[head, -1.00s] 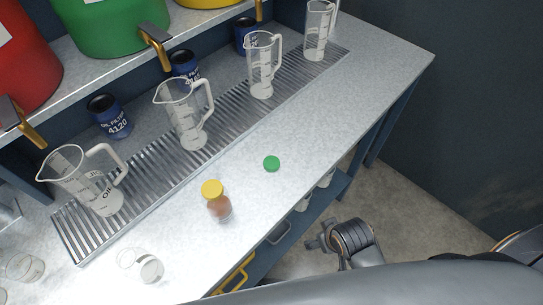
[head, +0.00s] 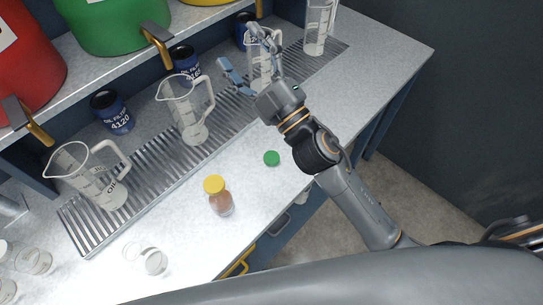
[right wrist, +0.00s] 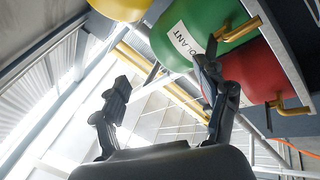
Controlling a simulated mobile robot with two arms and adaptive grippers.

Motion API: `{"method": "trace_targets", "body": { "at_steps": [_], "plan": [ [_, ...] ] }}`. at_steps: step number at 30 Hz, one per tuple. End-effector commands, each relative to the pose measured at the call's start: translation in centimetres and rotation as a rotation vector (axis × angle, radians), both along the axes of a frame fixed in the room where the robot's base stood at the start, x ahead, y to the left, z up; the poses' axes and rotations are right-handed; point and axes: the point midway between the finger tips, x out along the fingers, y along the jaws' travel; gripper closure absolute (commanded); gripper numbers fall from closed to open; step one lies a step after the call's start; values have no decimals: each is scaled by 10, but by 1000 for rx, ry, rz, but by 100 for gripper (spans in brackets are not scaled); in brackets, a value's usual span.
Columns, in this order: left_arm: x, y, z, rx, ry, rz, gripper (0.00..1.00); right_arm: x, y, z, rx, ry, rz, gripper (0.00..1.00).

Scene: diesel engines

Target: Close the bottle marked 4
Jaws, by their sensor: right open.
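A small bottle with a yellow cap and brown contents (head: 220,203) stands on the bench in the head view. A loose green cap (head: 271,158) lies on the bench to its right. Clear glass containers stand at the lower left, one near the front edge (head: 155,263) and one further left (head: 35,261). I cannot read a number 4 on any of them. My right gripper (head: 239,46) is open and empty, above the back of the bench near a glass jug, away from the cap and bottles. It also shows open in the right wrist view (right wrist: 160,80). My left gripper is out of view.
Several glass jugs, one at the middle (head: 186,108), stand along a metal drain grate (head: 150,180). Blue oil filters (head: 112,112) stand behind them. Red and green drums (head: 112,25) sit on a shelf above. The bench front around the green cap is clear.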

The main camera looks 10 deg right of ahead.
Motion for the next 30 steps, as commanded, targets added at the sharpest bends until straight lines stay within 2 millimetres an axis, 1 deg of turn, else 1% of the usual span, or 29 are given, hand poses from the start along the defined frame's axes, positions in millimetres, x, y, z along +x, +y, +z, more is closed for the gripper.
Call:
{"method": "trace_targets", "body": {
  "at_steps": [1,2,3,5,6,8,9,11,13,14,15,17,18,20,21,23,24,27,30],
  "plan": [
    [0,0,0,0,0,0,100,-10,26,18,-84,-120,83,26],
    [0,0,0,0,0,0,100,-18,42,24,-138,-188,135,26],
    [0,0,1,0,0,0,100,-30,62,30,-211,-275,205,26],
    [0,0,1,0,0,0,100,-49,90,31,-331,-392,312,26],
    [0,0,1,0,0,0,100,-61,107,27,-417,-465,383,26],
    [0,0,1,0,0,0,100,-78,128,13,-554,-564,489,26],
    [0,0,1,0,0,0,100,-88,139,1,-651,-620,562,26],
    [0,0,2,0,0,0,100,-100,150,-23,-805,-690,669,26],
    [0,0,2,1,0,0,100,-107,153,-56,-996,-752,792,26],
    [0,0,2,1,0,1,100,-108,151,-71,-1082,-768,843,26],
    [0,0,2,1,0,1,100,-107,145,-90,-1199,-782,909,26],
    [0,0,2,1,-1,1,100,-102,130,-119,-1380,-784,1005,26],
    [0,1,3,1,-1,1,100,-96,115,-136,-1503,-770,1064,26],
    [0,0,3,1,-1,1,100,-84,90,-156,-1682,-730,1143,26],
    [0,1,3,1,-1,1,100,-75,70,-166,-1796,-691,1189,26],
    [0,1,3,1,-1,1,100,-63,41,-176,-1948,-621,1246,26],
    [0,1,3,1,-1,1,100,-55,23,-179,-2038,-568,1277,26],
    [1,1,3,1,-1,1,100,-40,-16,-180,-2211,-440,1329,26],
    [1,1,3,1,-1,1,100,-32,-41,-176,-2314,-346,1355,26]
  ]
}}
